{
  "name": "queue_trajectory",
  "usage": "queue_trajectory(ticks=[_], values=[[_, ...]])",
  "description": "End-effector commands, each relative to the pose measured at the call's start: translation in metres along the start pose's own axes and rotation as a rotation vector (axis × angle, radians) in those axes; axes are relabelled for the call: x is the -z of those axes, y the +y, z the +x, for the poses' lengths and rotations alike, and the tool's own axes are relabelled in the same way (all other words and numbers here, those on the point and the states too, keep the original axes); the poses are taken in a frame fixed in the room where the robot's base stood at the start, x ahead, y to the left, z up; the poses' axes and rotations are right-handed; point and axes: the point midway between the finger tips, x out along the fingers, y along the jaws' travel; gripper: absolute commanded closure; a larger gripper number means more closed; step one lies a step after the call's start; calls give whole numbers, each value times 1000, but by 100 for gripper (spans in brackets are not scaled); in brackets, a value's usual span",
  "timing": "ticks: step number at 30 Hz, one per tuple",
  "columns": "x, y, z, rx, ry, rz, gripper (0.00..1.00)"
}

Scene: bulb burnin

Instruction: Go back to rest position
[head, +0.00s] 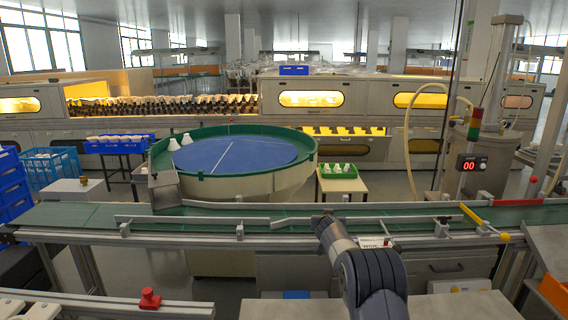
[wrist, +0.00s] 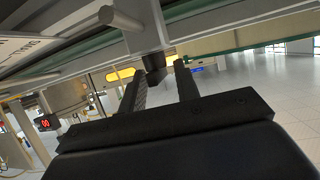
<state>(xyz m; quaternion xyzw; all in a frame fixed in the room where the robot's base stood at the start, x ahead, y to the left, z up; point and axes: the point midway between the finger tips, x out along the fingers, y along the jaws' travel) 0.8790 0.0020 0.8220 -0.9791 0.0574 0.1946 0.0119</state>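My gripper (wrist: 160,72) shows in the wrist view with its two dark fingers apart and no held object visible between them. A metal rail with a dark clamp (wrist: 153,68) appears beyond the fingertips; I cannot tell whether they touch it. In the head view my arm rises from the bottom, right of centre, and bends toward the near side of the conveyor. The gripper's fingers cannot be made out there.
A green conveyor (head: 400,216) with metal guide rails crosses in front of me. Behind it stand a blue round turntable (head: 250,152) with white bulbs (head: 187,139) at its left and a green tray (head: 338,171) of bulbs. A red knob (head: 150,298) sits on the near left rail.

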Motion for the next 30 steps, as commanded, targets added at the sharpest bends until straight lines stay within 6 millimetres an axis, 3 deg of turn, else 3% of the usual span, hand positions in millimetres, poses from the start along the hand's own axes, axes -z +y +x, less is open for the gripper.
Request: queue_trajectory(ticks=[20,30], values=[[-1,0,8,0,0,-1,69],[-3,0,-14,1,1,-1,69]])
